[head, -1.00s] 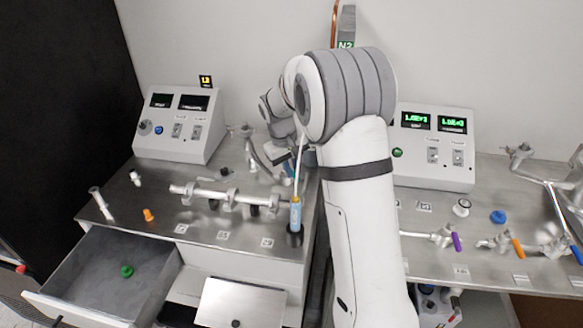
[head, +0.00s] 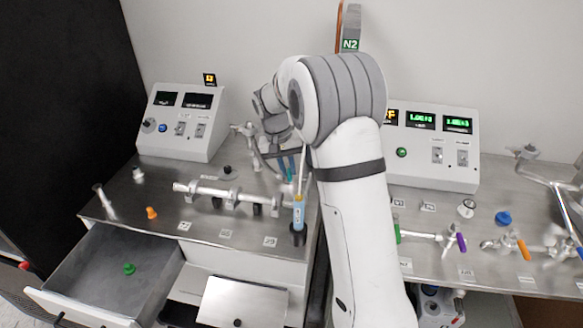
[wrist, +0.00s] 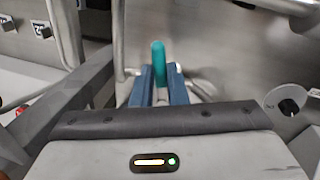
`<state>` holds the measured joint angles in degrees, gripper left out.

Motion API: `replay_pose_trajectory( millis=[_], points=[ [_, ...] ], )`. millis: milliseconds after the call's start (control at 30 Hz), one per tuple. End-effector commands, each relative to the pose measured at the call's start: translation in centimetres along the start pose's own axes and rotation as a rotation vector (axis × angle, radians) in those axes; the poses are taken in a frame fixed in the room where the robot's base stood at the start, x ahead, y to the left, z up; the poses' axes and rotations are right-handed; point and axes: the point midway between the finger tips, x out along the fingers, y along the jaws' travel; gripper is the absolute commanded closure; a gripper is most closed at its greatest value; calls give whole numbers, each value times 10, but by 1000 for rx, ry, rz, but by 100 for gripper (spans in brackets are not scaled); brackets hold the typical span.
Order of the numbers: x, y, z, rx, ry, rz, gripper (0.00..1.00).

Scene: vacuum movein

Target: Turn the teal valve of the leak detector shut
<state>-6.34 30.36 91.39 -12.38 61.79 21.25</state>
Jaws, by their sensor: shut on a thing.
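The teal valve handle (wrist: 159,62) stands up between the two blue fingers of my gripper (wrist: 161,88) in the wrist view. The fingers are closed on it, one on each side. In the head view, a bit of teal (head: 290,173) shows by my gripper (head: 284,165), just behind the left bench's pipe rack. My forearm hides part of that spot. The valve body below the handle is mostly hidden by my gripper, so I cannot tell how far it is turned.
A metal manifold (head: 215,194) and a blue cylinder tool (head: 298,213) stand close in front of my gripper. A left console (head: 181,123) stands behind. An open drawer (head: 90,270) holds a green part. The right bench carries purple (head: 461,243) and orange (head: 524,250) handles.

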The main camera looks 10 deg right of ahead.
Motion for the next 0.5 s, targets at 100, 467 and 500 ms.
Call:
replay_pose_trajectory(
  millis=[100, 467, 500],
  points=[
    [-1, -4, -1, 80, -15, -1, 100],
    [-3, -10, -3, 228, -44, 0, 100],
    [-3, -11, -3, 237, -46, 0, 100]
  ],
)
